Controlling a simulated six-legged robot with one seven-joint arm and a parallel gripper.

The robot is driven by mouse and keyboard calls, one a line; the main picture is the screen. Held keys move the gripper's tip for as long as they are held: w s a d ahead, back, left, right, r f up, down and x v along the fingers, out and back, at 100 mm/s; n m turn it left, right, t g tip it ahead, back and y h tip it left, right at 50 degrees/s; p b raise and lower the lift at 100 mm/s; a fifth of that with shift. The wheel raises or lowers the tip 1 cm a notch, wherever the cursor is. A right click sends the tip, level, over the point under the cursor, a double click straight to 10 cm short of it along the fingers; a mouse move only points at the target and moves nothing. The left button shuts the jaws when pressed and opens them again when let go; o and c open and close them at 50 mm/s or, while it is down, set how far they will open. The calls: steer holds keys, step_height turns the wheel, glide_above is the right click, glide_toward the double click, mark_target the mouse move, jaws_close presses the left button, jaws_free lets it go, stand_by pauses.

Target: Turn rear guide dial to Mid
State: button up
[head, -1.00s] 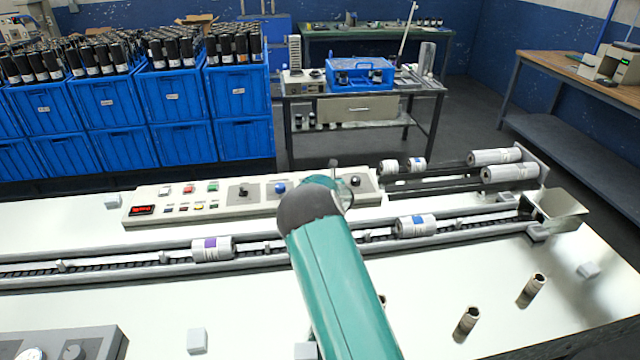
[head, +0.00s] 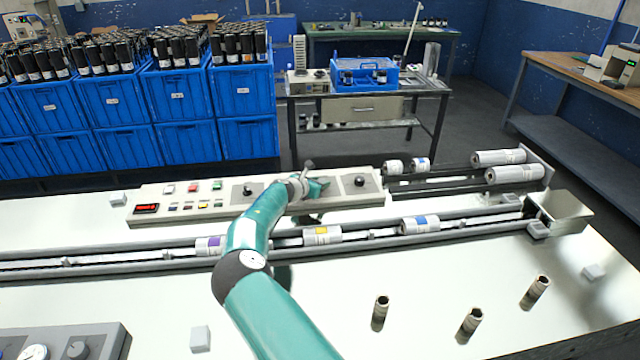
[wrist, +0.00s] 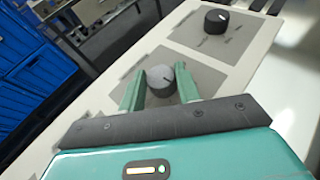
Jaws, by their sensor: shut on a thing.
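In the wrist view, a round grey dial (wrist: 161,80) with a dark pointer line sits on a grey plate of the machine's panel. My gripper (wrist: 161,88) has its two green fingers on either side of this dial and is shut on it. The plate's printed labels are too small to read, so I cannot tell the dial's setting. In the head view my gripper (head: 318,188) is over the panel (head: 165,216) and hides the dial. A black dial (wrist: 216,20) with a white pointer sits farther along the panel, apart from my gripper; it also shows in the head view (head: 360,181).
Another black dial (head: 247,190) and coloured buttons (head: 192,187) are left of my gripper. A conveyor (head: 120,259) carrying wrapped rolls (head: 420,225) runs in front of the panel. Blue crates (head: 180,92) stand behind. Several short posts (head: 471,320) rise from the front right.

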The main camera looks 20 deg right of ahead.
steer(key=shift+w+a+m+g+h, duration=0.15)
steer(key=shift+m+g+h, duration=0.45)
steer(key=shift+m+g, duration=0.65)
steer(key=shift+f+m+g, duration=0.1)
steer(key=shift+m+g, duration=0.25)
steer(key=o, duration=1)
steer(key=shift+w+f, duration=0.1)
steer(key=shift+c, duration=0.2)
steer(key=v, duration=1.3)
steer(key=shift+a, duration=0.35)
